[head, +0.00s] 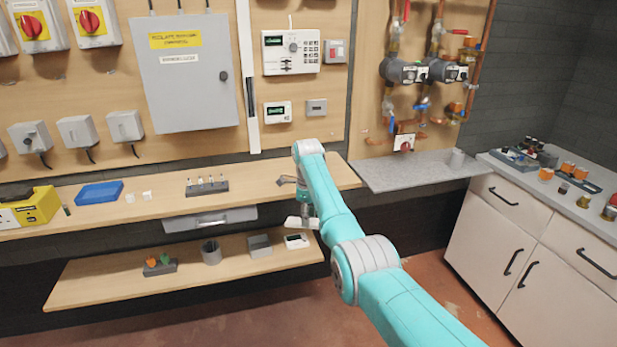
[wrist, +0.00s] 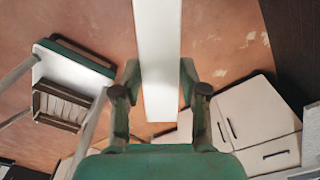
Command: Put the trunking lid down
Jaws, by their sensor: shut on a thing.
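The trunking lid is a long white strip (wrist: 158,50) running from the top of the wrist view down between my fingers. My gripper (wrist: 160,88) is shut on it. In the head view my gripper (head: 303,207) is at the front edge of the upper wooden shelf, partly hidden by my arm. A short white part of the lid (head: 298,222) shows just below it; the rest is hidden behind my arm.
The lower shelf (head: 110,285) holds several small items. A grey ledge (head: 410,171) and white cabinet (head: 520,240) stand right.

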